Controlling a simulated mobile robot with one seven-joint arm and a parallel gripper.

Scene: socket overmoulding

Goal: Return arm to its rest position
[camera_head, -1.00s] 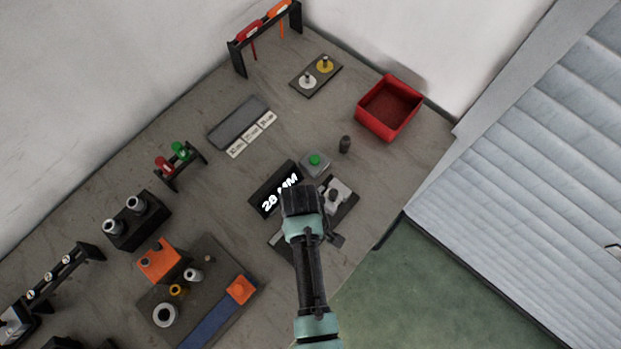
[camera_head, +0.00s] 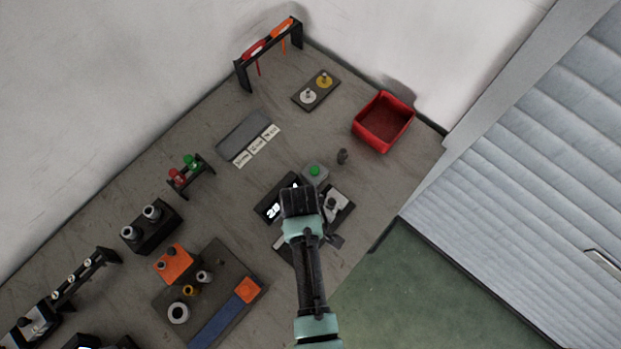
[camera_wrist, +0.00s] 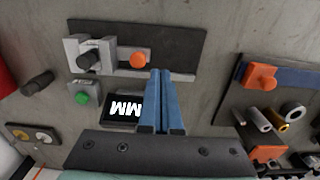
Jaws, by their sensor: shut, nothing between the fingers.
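My gripper shows in the wrist view (camera_wrist: 160,75) as two blue fingers pressed together, with nothing between them. In the head view my arm reaches up over the workbench (camera_head: 335,270), its black end in front of the display (camera_head: 272,211); the fingers are hidden there. In the wrist view the fingertips lie over the edge of the dark fixture plate (camera_wrist: 185,42), beside its orange knob (camera_wrist: 138,60). I cannot tell their height above it. The display also shows in the wrist view (camera_wrist: 122,108), partly behind the fingers.
A green button box (camera_head: 315,174) and a dark cylinder (camera_head: 342,156) stand near the arm's end. A red bin (camera_head: 356,130) is at the back right. A board with orange blocks (camera_head: 215,296) lies left of the arm. Green floor (camera_head: 400,300) is at the right.

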